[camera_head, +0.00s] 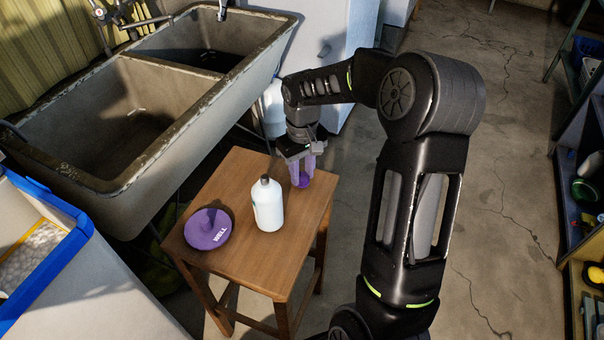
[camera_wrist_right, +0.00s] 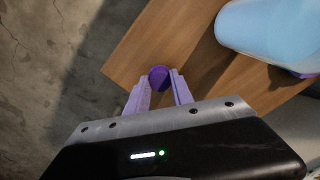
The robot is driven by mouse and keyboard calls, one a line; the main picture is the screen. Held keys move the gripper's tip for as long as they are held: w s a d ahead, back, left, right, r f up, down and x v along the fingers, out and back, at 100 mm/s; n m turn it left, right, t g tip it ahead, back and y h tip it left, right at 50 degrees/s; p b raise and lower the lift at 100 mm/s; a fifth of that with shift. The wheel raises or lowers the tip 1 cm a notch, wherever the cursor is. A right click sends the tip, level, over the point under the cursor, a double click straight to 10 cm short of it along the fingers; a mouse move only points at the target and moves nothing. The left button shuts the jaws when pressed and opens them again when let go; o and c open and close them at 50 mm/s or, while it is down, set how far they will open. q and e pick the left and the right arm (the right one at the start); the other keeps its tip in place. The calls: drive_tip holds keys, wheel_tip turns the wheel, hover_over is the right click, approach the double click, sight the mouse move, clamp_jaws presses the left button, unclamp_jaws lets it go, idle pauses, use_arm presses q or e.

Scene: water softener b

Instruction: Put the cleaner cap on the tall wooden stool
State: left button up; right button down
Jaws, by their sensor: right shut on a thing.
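The cleaner cap is a small purple piece (camera_head: 304,180) at the right rear of the tall wooden stool (camera_head: 262,259). My right gripper (camera_head: 302,170) points down over that corner, its two fingers closed on the cap. In the right wrist view the round purple cap (camera_wrist_right: 159,78) sits between the fingertips of the right gripper (camera_wrist_right: 158,88), over or on the stool top (camera_wrist_right: 190,65). I cannot tell whether the cap touches the wood. My left gripper is not in view.
A white bottle (camera_head: 268,205) stands mid-stool, and a purple disc-shaped lid (camera_head: 208,228) lies at its left. A double sink (camera_head: 150,95) is behind left. A blue-rimmed white bin (camera_head: 75,270) is at lower left. Shelves (camera_head: 580,190) stand at right, with open floor between.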

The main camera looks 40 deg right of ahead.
sight(302, 176)
drive_tip(key=shift+f, duration=0.4)
drive_tip(key=shift+f, duration=0.1)
drive_tip(key=c, duration=1.1)
unclamp_jaws()
wheel_tip(302, 176, up, 12)
drive_tip(key=shift+p, duration=0.3)
